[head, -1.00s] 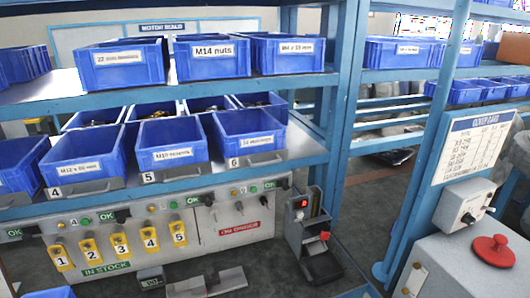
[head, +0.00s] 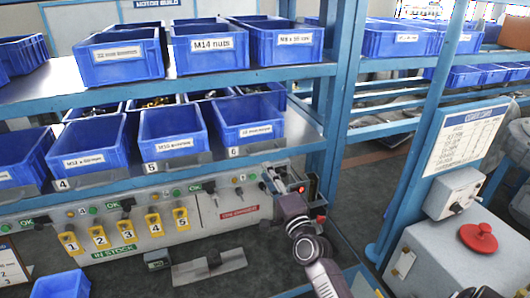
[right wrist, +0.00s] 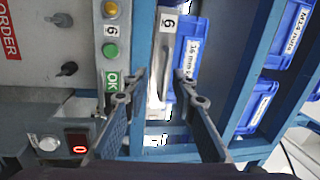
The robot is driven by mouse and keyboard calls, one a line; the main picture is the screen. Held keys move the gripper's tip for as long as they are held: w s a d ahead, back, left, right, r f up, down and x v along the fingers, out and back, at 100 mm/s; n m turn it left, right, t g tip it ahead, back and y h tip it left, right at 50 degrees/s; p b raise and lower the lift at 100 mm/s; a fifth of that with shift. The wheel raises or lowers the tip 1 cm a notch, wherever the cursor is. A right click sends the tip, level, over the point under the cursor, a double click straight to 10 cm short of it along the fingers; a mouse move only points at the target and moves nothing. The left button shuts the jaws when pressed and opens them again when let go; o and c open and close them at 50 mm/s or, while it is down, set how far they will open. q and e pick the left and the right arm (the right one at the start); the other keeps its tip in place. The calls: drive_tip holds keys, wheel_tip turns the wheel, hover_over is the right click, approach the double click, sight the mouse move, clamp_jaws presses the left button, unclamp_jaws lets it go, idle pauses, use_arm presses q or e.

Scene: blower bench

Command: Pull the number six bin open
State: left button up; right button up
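The number six bin (head: 246,122) is a blue bin at the right end of the middle shelf, seated in its row. Its "6" tag (head: 234,152) is on the shelf front below it. In the right wrist view the bin (right wrist: 189,65) shows with its white label, a "6" tag (right wrist: 168,23) and a metal handle (right wrist: 155,85). My right gripper (head: 272,178) is below and right of the bin. In the right wrist view its open fingers (right wrist: 160,76) point toward the handle, one to each side of it; contact cannot be told. My left gripper is not in view.
Bins five (head: 172,132) and four (head: 88,146) stand left of bin six. A blue post (head: 340,110) rises to its right. A panel (head: 135,225) with lights, switches and yellow numbered tags lies below. A red button (head: 478,237) is at the right.

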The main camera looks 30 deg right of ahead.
sight(265, 153)
drive_tip(key=shift+m+h, duration=0.6)
drive_tip(key=shift+m, duration=0.1)
drive_tip(key=shift+w+d+r+p, duration=0.25)
drive_tip(key=shift+w+d+r, duration=0.25)
drive_tip(key=shift+w, duration=0.75)
drive_tip(key=shift+w+d+r+p, duration=0.35)
drive_tip(key=shift+w+d, duration=0.4)
drive_tip(key=shift+w, duration=0.45)
drive_tip(key=shift+w+d+r+p, duration=0.2)
drive_tip(key=shift+w+d+r, duration=0.3)
drive_tip(key=shift+w, duration=0.75)
drive_tip(key=shift+d+f, duration=0.1)
drive_tip(key=shift+c, duration=0.4)
clamp_jaws()
